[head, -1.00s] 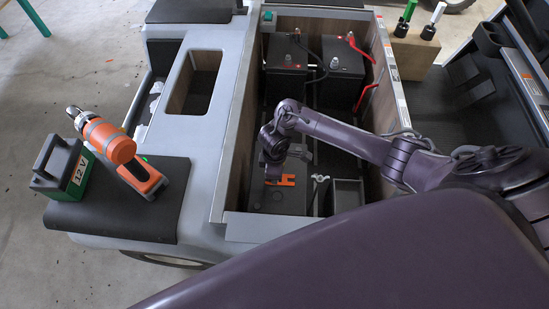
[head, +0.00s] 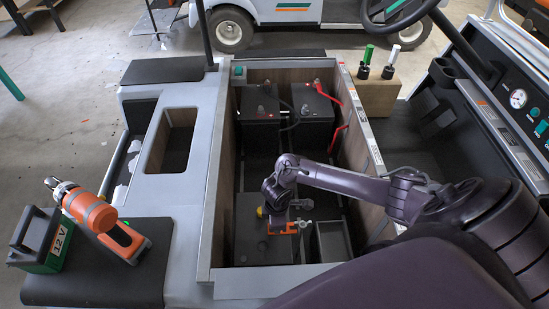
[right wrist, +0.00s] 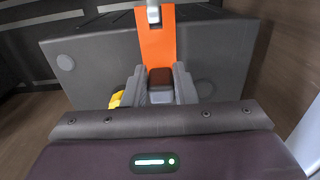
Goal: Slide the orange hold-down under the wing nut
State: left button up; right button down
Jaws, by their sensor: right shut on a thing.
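The orange hold-down (head: 284,230) is in the battery bay, beside a dark battery (head: 246,240) at the near end. My right gripper (head: 273,226) is shut on its left end. In the right wrist view the hold-down (right wrist: 155,38) runs out from between my fingers (right wrist: 159,74) over a dark block. The pale wing nut (head: 303,225) is at the hold-down's far end, and in the right wrist view the wing nut (right wrist: 153,12) overlaps that end. I cannot tell how far the slot is under it. My left gripper is not in view.
Two dark batteries (head: 312,108) with red and black cables stand at the bay's far end. The bay wall (head: 212,200) is close on the left. An open grey box (head: 332,240) is right of the wing nut.

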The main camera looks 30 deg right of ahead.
aim_at(289, 229)
dwell(0.4)
jog(key=shift+p, duration=0.85)
dwell(1.0)
jog(key=shift+s+d+p, duration=0.35)
jog(key=shift+s+d, duration=0.2)
jog(key=shift+d, duration=0.3)
jog(key=shift+s+d+p, duration=0.3)
jog(key=shift+s+d, duration=0.2)
jog(key=shift+d, duration=0.35)
dwell(0.5)
jog(key=c, duration=1.1)
grip_release()
notch_tip(289, 229, up, 8)
jog(key=shift+f+p, duration=0.1)
jog(key=shift+p, duration=0.9)
